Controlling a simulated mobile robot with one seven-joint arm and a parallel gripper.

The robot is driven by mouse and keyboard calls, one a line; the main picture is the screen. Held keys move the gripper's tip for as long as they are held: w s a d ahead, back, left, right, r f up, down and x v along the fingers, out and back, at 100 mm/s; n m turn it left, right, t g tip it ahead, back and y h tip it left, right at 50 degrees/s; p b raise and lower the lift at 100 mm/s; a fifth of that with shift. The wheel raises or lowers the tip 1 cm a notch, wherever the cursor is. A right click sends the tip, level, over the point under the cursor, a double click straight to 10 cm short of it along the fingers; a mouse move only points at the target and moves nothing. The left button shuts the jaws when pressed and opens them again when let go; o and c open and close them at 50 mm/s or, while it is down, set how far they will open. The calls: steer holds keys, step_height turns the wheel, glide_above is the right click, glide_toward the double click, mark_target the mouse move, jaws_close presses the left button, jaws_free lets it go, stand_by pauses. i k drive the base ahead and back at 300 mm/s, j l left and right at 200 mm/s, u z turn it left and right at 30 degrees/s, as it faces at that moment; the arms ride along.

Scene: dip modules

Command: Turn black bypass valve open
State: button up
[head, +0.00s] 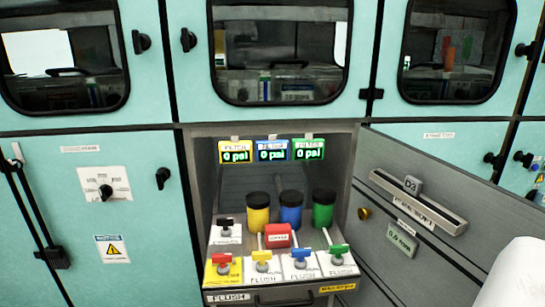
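The black valve (226,223) has a small black handle on a white labelled plate, at the back left of the valve group in the open bay. Its handle appears to lie roughly left to right; the label is too small to read. It stands behind the red-handled valve (222,261). A white rounded part at the lower right edge looks like my own arm. My gripper's fingers are not in view.
Valves with yellow (262,257), blue (301,254) and green (338,251) handles stand close in front. Yellow, blue and green cylinders rise behind. A red block (277,235) sits between. The grey open door (440,230) bounds the right side.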

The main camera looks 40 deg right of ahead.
mark_target(224, 223)
steer(key=i+j+z, duration=0.1)
steer(key=i+z, duration=0.25)
steer(key=i+j+z, duration=0.15)
steer(key=z, duration=0.2)
steer(key=i+j+z, duration=0.2)
steer(key=z, duration=0.2)
steer(key=i+j+z, duration=0.1)
steer(key=j+z, duration=0.75)
steer(key=k+j+z, duration=0.15)
steer(key=z, duration=0.25)
steer(key=k+z, duration=0.25)
steer(key=z, duration=0.2)
